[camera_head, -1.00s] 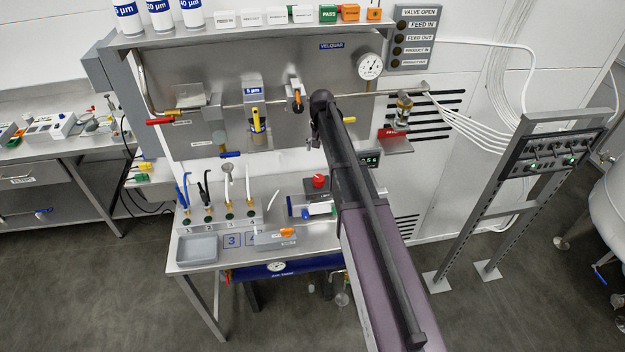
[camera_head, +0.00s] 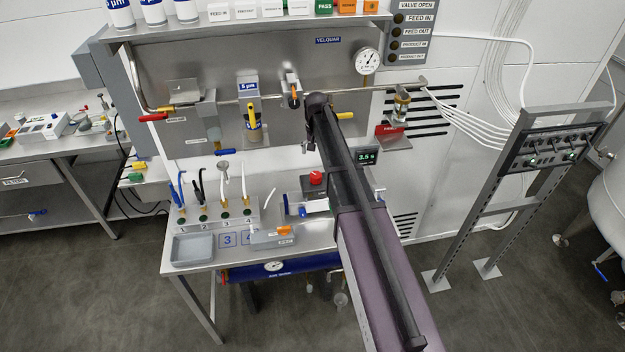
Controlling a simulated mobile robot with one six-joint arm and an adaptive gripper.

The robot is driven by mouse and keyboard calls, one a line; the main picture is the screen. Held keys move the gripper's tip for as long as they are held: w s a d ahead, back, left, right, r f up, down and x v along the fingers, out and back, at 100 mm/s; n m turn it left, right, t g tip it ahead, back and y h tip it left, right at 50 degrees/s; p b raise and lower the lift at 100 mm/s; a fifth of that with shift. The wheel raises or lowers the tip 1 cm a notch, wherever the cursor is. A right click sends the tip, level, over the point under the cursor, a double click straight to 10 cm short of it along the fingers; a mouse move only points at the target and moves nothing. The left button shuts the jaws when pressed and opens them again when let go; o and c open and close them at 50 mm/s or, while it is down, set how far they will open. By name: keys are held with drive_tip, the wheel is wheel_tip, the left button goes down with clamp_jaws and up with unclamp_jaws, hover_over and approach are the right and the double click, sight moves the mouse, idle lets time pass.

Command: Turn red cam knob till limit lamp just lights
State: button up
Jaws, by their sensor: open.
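A round red knob (camera_head: 316,177) tops a dark box on the steel bench, just left of my arm; whether it is the cam knob I cannot tell. My arm reaches from the lower right up to the wall panel. Only a small part of my gripper (camera_head: 306,147) shows beside the arm, above and left of the red knob and apart from it in the picture. It is open, with nothing seen in it. The VALVE OPEN lamp box (camera_head: 414,33) at the top right has several dark lamps. I make out no lamp marked as limit lamp.
A pipe with yellow and orange handles crosses the steel panel (camera_head: 205,70). The bench (camera_head: 205,262) carries a grey tray (camera_head: 193,248), hoses (camera_head: 201,187) and a blue-and-white part (camera_head: 312,206). A small display (camera_head: 367,157) sits right of my arm. A switch rack (camera_head: 553,146) stands further right.

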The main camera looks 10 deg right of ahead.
sight(316, 174)
drive_tip(key=shift+f+b, duration=5.15)
drive_tip(key=shift+f, duration=0.3)
drive_tip(key=c, duration=1.1)
